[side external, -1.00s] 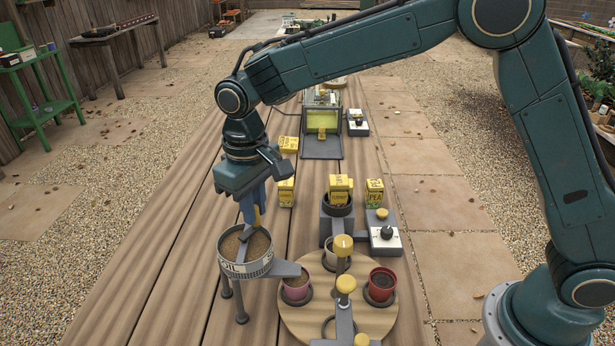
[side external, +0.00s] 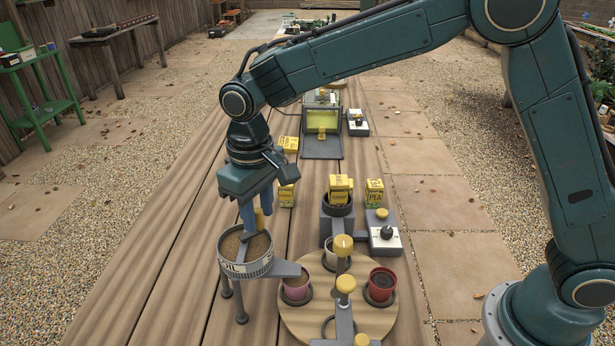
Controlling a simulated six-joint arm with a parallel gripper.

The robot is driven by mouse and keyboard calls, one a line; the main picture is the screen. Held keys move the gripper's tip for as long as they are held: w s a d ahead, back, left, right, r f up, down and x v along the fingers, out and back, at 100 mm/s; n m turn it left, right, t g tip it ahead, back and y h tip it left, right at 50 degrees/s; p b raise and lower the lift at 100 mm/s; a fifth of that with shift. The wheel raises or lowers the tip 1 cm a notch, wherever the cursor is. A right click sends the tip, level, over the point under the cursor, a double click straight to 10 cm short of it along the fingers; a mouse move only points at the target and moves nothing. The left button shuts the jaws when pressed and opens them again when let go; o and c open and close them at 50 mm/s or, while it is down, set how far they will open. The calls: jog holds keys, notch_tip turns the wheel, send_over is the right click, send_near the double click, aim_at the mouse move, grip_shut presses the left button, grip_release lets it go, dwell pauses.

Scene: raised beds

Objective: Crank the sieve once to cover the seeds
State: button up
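The sieve (side external: 262,267) is a round grey drum on legs with lettering on its wall and brown soil inside, at the lower left. The yellow crank knob (side external: 260,219) stands over its far rim. My gripper (side external: 254,218) points down over the sieve, its blue-grey fingers around the knob and seemingly shut on it; they partly hide it. A round wooden turntable (side external: 372,322) to the right carries a pink pot (side external: 296,287), a red pot (side external: 381,284) and a pale pot (side external: 331,258). No seeds can be made out.
Yellow-knobbed posts (side external: 344,285) rise over the turntable. Behind it are a dark cup holding a yellow seed packet (side external: 340,186), a pea packet (side external: 375,192) and a white dial box (side external: 385,240). Further back is a lit yellow-green device (side external: 322,120). The planks left of the sieve are clear.

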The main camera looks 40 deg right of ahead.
jog(key=shift+o, duration=0.2)
jog(key=shift+r, duration=0.1)
jog(key=shift+r, duration=3.4)
jog(key=s+d+r+m+t, duration=0.1)
jog(key=s+d+r, duration=0.3)
jog(key=s+d, duration=0.25)
jog(key=s+d+r+m+t, duration=0.1)
jog(key=s+d+r+t, duration=0.1)
jog(key=s+d+r, duration=0.45)
jog(key=s+d+f+t, duration=0.1)
jog(key=s+d+f, duration=0.2)
jog(key=s, duration=0.3)
jog(key=s+d+f+m+t, duration=0.1)
jog(key=s+d+f, duration=0.2)
jog(key=s+d, duration=0.3)
jog(key=shift+s+d+t, duration=0.3)
